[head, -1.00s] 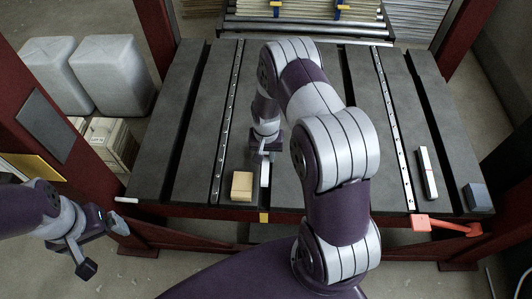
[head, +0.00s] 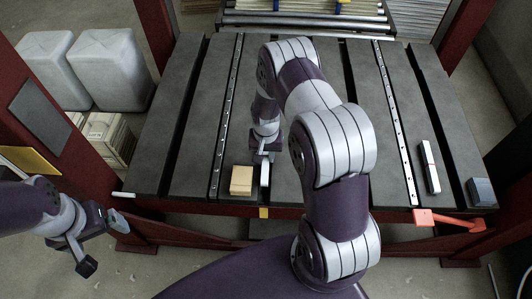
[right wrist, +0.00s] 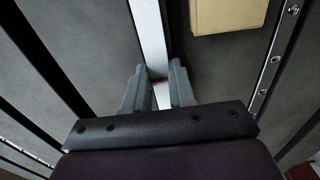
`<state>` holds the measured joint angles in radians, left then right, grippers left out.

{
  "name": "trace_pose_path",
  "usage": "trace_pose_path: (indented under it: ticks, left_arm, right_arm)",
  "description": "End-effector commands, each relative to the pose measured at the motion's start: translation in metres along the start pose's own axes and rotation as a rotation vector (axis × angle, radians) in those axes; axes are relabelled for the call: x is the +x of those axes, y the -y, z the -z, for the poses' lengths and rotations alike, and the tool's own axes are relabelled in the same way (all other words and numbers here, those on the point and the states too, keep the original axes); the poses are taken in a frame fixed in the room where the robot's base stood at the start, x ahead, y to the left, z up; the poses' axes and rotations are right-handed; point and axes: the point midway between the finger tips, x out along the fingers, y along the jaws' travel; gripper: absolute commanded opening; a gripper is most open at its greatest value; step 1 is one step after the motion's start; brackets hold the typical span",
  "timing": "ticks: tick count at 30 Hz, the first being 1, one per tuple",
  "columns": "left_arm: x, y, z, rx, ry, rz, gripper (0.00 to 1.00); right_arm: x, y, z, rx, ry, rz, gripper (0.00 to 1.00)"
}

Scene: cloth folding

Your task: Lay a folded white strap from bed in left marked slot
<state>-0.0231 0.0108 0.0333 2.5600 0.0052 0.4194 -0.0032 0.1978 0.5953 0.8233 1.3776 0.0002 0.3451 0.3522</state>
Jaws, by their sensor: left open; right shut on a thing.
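The white strap (head: 264,175) is a narrow pale strip just left of the middle of the bed near its front, beside a tan block. It also shows in the right wrist view (right wrist: 149,35), running between my fingers. My right gripper (head: 264,156) points down and is shut on it; its fingertips also show in the right wrist view (right wrist: 159,85). Whether the strap touches the bed is unclear. A second white strip (head: 429,167) with dark marks lies on the right. The left slot (head: 178,130) is a long dark groove. My left gripper (head: 97,245) is open and empty, off the bed.
The grey bed (head: 160,150) has dark grooves and two bolted metal rails. A tan block (head: 241,180) sits left of the gripped strap. A grey-blue block (head: 481,191) and red handle (head: 437,218) are at front right. My right arm hides much of the middle.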

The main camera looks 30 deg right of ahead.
Motion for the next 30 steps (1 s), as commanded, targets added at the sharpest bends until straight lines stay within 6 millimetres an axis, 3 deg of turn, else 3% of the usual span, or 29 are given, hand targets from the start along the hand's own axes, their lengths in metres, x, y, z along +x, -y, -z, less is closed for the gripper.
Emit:
trace_pose_path:
  ticks: [29,30]
  left_arm:
    - [-0.0042,0.0,0.0005,0.0,0.0,0.0,0.95]
    - [-0.0042,0.0,0.0005,0.0,0.0,0.0,0.95]
  right_arm:
    - [0.0008,0.0001,-0.0001,0.0,0.0,0.0,0.0]
    - [0.0008,0.0001,-0.0001,0.0,0.0,0.0,0.34]
